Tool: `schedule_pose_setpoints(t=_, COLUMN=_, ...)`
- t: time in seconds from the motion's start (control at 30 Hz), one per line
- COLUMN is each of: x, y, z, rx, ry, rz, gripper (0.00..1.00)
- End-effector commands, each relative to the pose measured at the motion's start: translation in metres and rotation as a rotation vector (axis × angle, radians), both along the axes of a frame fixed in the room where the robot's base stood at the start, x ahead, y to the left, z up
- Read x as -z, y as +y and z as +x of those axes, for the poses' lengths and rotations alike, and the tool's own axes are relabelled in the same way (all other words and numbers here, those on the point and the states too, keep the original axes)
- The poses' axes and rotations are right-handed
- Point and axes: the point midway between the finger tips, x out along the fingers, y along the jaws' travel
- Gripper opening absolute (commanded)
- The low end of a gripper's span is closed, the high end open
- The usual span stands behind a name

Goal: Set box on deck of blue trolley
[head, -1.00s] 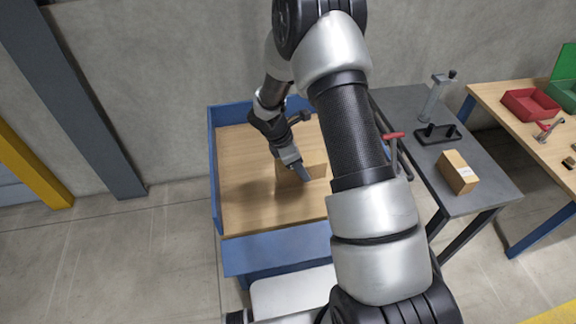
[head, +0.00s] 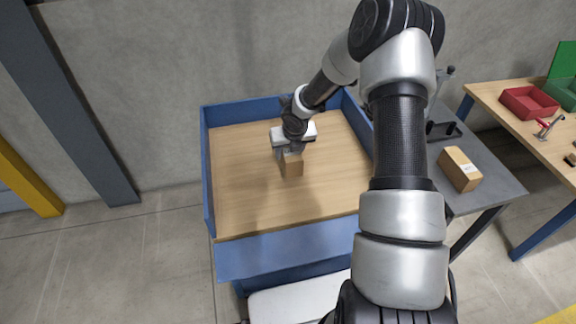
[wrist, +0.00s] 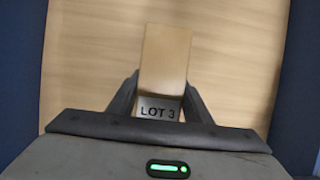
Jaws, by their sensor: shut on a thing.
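The blue trolley (head: 285,252) has a pale wooden deck (head: 240,195) with blue raised edges. A brown cardboard box (head: 291,165) is between the fingers of my gripper (head: 291,150), over the middle of the deck. In the wrist view the box (wrist: 165,60) carries a label reading "LOT 3", and my gripper (wrist: 159,100) has a finger on each side of it. The deck (wrist: 80,60) fills the background there. I cannot tell whether the box's underside touches the deck.
A grey table (head: 490,187) to the right holds another cardboard box (head: 460,169) with a white label and a black fixture (head: 442,131). A wooden bench (head: 500,95) with red (head: 528,103) and green bins stands further right. The deck around the held box is clear.

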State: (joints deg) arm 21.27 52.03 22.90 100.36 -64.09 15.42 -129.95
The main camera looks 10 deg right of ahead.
Motion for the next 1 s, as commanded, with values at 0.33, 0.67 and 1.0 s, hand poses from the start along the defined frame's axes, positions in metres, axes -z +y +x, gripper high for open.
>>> schedule_pose_setpoints(t=0.33, x=0.037, y=0.001, z=0.001, rx=0.0, ry=-0.001, rz=-0.001, gripper=0.08)
schedule_pose_setpoints(t=0.67, x=0.056, y=0.0, z=0.001, rx=0.002, ry=-0.003, rz=0.0, gripper=0.08)
schedule_pose_setpoints(t=1.0, x=0.059, y=0.0, z=0.0, rx=0.002, ry=0.0, rz=0.0, gripper=0.64)
